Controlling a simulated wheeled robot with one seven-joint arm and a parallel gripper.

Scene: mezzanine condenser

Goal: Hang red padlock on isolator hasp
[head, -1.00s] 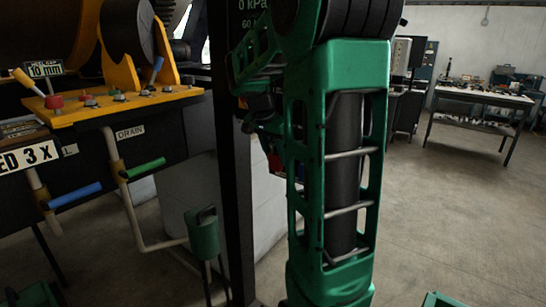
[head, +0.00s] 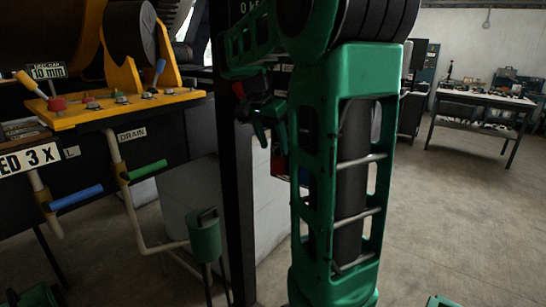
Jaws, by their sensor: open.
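My gripper (head: 262,132) is partly visible behind my large green arm, beside the black upright post (head: 232,190). It is open, and nothing shows between its fingers. A small red item (head: 238,89) shows at the post just above and left of the gripper. It may be the red padlock, but it is too small and dark to be sure, and I cannot tell whether it hangs on anything. The isolator hasp cannot be made out. A red and blue item (head: 279,165) shows below the gripper, mostly hidden by my arm.
At left, a yellow bracket plate (head: 120,108) carries bolts and small knobs, with blue (head: 76,197) and green (head: 147,170) handles below. A green canister (head: 204,235) stands by the post. A workbench (head: 484,100) is at the far right.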

